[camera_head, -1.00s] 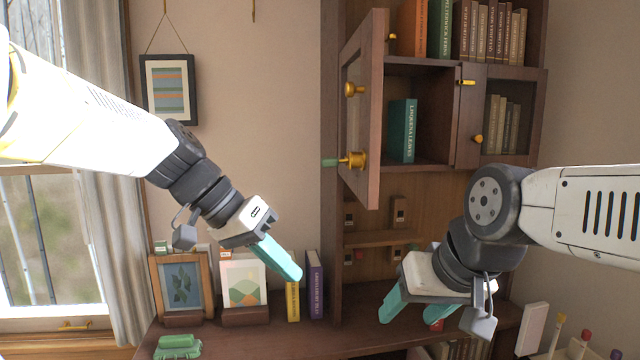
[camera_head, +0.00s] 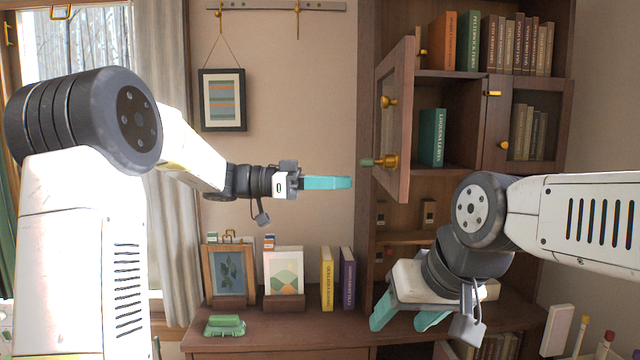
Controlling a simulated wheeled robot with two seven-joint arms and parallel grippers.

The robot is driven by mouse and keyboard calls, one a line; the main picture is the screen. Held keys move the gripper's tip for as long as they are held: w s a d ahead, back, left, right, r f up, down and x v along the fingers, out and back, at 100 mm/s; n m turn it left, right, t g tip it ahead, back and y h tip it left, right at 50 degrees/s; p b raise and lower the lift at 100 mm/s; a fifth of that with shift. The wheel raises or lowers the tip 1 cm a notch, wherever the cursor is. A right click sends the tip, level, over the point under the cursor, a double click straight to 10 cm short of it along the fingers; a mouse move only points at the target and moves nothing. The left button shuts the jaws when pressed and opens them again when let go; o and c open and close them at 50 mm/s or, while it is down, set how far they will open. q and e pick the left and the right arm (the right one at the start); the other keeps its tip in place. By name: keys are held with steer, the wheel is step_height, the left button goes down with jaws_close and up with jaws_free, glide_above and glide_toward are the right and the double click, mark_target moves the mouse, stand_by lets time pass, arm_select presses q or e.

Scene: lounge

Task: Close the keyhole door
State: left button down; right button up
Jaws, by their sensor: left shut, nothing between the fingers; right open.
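The keyhole door (camera_head: 396,118) is a wooden cabinet door on the bookcase. It stands swung open toward me, seen nearly edge-on. It has a brass knob (camera_head: 388,101) and, lower, a brass keyhole fitting (camera_head: 390,161) with a green-handled key (camera_head: 368,162) sticking out to the left. The open compartment behind it holds a teal book (camera_head: 432,138). My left gripper (camera_head: 350,183) is shut and empty, with teal fingers pointing right, just left of and slightly below the key, apart from the door in the picture. My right gripper (camera_head: 405,322) is open and empty, low in front of the desk.
A second, closed cabinet door (camera_head: 515,125) is right of the open compartment. Framed pictures (camera_head: 228,275), a yellow book (camera_head: 327,278) and a purple book (camera_head: 347,278) stand on the desk (camera_head: 270,338) below my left gripper.

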mark_target(393, 183)
arm_select(q)
steer(key=d, duration=0.8)
steer(key=shift+s+d, duration=0.15)
steer(key=shift+s, duration=0.05)
